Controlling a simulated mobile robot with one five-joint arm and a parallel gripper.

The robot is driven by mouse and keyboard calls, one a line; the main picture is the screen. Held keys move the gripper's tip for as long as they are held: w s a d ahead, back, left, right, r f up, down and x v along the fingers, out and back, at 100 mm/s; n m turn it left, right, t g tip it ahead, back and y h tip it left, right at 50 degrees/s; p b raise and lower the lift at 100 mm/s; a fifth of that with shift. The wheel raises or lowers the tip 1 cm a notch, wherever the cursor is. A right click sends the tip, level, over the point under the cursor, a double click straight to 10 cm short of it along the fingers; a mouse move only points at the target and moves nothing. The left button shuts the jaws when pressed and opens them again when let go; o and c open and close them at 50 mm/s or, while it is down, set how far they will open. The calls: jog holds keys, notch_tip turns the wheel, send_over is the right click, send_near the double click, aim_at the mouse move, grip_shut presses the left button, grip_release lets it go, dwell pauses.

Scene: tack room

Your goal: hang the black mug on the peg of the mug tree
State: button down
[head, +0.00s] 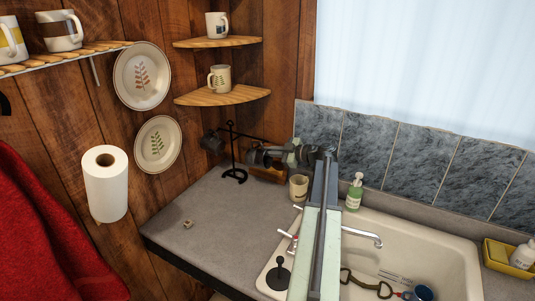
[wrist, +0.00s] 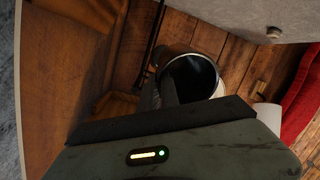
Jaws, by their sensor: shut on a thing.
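The mug tree (head: 232,157) is a thin black stand upright on the counter. Its dark post (wrist: 152,42) passes left of the mug in the wrist view. I cannot tell whether the mug touches a peg.
The grey counter (head: 205,205) is mostly clear in front of the tree. A beige cup (head: 299,187) and a green soap bottle (head: 354,192) stand near the sink (head: 420,240). Corner shelves (head: 222,97) and wall plates (head: 157,144) are close by. A paper roll (head: 106,185) hangs left.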

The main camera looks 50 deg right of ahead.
jog(key=shift+w+d+f+b, duration=0.2)
jog(key=shift+d+f+b, duration=0.25)
jog(key=shift+d, duration=0.3)
jog(key=c, duration=1.5)
grip_release()
jog(key=shift+s, duration=0.1)
jog(key=shift+p+v, duration=1)
jog(key=shift+v, duration=3.55)
